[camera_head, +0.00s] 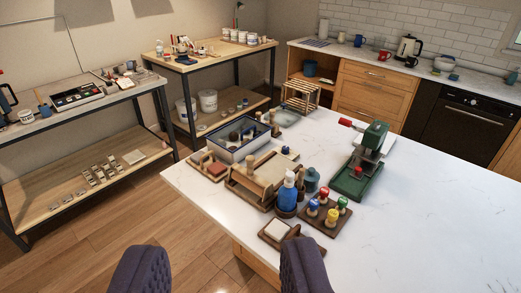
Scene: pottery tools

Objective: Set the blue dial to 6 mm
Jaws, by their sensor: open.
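My gripper (222,267) shows as two dark padded fingers at the bottom edge, wide apart with nothing between them. It is in front of the white-topped counter (435,215) and touches nothing that I can see. A small blue-topped knob (313,203) stands on a wooden board on the counter, among red, yellow and green ones. I cannot tell whether it is the blue dial. No scale or mm marks can be read. A wooden frame-like device (262,178) and a green press (362,165) stand nearby on the counter.
A blue bottle (288,195) stands by the knob board, with a small tray (279,231) in front. A dark-rimmed bin (240,140) stands farther back. The counter's right side is clear. Shelving with tools (75,95) stands left, across open wooden floor (130,215).

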